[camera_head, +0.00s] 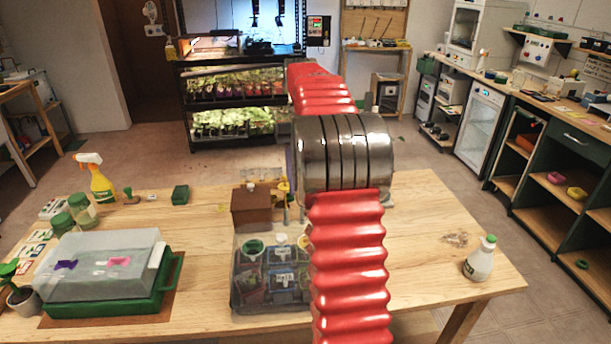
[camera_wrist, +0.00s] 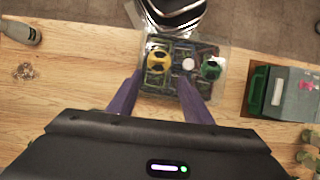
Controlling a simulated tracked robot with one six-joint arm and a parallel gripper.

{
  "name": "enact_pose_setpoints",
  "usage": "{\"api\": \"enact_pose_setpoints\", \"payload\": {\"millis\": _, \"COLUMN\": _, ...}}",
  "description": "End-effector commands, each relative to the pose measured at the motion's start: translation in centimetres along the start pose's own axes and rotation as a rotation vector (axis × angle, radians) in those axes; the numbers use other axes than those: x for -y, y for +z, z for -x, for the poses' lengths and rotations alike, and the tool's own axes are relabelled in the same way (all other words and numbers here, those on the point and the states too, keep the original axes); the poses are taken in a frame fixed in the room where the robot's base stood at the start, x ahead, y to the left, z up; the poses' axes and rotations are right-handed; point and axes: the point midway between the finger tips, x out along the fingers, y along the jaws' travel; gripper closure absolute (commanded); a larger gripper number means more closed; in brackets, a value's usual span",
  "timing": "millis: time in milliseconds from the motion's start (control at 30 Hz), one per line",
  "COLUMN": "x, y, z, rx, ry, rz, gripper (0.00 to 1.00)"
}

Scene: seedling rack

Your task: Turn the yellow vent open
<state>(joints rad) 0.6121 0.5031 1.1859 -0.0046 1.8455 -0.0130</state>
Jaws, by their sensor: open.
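The yellow vent (camera_wrist: 158,60) is a round knob-like piece with dark gaps, on the clear lid of a tray (camera_wrist: 226,98) in the wrist view. A green round vent (camera_wrist: 211,68) sits to its right, with a white round cap between them. My gripper (camera_wrist: 159,78) has two purple fingers, spread open and empty. In the wrist view the vent shows just beyond the fingertips, between their lines; I cannot tell whether they touch it.
A green-based box with a clear lid (camera_head: 105,262) stands left on the table, with jars and a spray bottle (camera_head: 97,180) behind it. A brown box (camera_head: 256,205) is behind the tray. A white bottle (camera_head: 481,259) stands right; the table between is mostly bare.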

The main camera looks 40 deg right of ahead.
Motion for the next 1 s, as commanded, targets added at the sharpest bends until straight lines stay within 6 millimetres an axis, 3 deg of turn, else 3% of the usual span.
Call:
{"api": "enact_pose_setpoints", "payload": {"millis": 233, "x": 0.0, "y": 0.0, "z": 1.4, "rx": -0.001, "ry": 0.000, "rz": 0.000, "gripper": 0.55}}
{"api": "enact_pose_setpoints", "payload": {"millis": 833, "x": 0.0, "y": 0.0, "z": 1.4, "rx": -0.002, "ry": 0.000, "rz": 0.000, "gripper": 0.55}}
{"api": "enact_pose_setpoints", "payload": {"millis": 1000, "x": 0.0, "y": -1.0, "z": 1.4, "rx": -0.041, "ry": 0.000, "rz": -0.001, "gripper": 0.55}}
